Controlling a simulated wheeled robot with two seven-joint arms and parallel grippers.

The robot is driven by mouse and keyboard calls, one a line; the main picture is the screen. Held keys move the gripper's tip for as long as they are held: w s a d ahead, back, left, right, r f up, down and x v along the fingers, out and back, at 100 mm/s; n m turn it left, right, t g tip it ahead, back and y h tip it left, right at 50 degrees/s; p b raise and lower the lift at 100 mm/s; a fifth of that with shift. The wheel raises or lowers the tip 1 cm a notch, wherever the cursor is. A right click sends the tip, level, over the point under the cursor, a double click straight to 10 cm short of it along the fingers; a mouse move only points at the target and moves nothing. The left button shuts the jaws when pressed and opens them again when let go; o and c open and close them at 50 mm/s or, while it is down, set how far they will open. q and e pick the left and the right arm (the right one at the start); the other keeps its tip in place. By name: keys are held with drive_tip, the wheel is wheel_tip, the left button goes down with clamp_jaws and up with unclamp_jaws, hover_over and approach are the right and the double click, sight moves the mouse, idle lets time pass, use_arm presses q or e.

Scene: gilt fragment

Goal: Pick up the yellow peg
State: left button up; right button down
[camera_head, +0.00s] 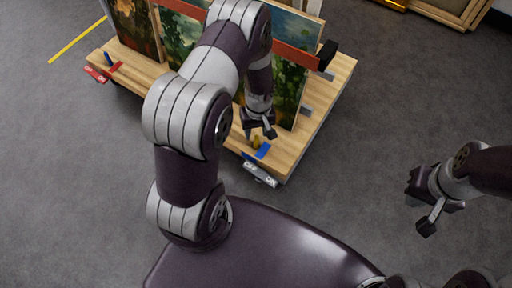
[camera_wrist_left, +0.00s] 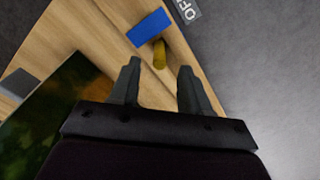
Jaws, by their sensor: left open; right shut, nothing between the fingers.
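The yellow peg (camera_head: 256,142) is on the wooden cart deck (camera_head: 318,100) near its front corner. It also shows in the left wrist view (camera_wrist_left: 159,55), beside a blue block (camera_wrist_left: 149,27). My left gripper (camera_head: 260,131) is open and points down just above the peg. In the left wrist view its fingertips (camera_wrist_left: 159,68) sit on either side of the peg's line, with nothing held. Whether they are level with the peg, I cannot tell. My right gripper (camera_head: 425,203) is shut and empty, off to the right over the floor.
Framed paintings (camera_head: 290,92) stand upright on the cart behind my left gripper, with a red bar (camera_head: 296,55) across them. An ON/OFF label (camera_head: 260,174) is at the cart's front corner. The grey floor (camera_head: 400,110) to the right is clear.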

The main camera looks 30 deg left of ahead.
sight(257, 136)
use_arm(q)
drive_tip(key=f+b, duration=0.2)
drive_tip(key=f, duration=0.1)
drive_tip(key=f+b, duration=0.1)
drive_tip(key=f, duration=0.1)
drive_tip(key=shift+s+d+b, duration=0.2)
drive_tip(key=shift+s+b, duration=0.05)
drive_tip(key=shift+b, duration=0.1)
drive_tip(key=shift+r, duration=0.1)
clamp_jaws()
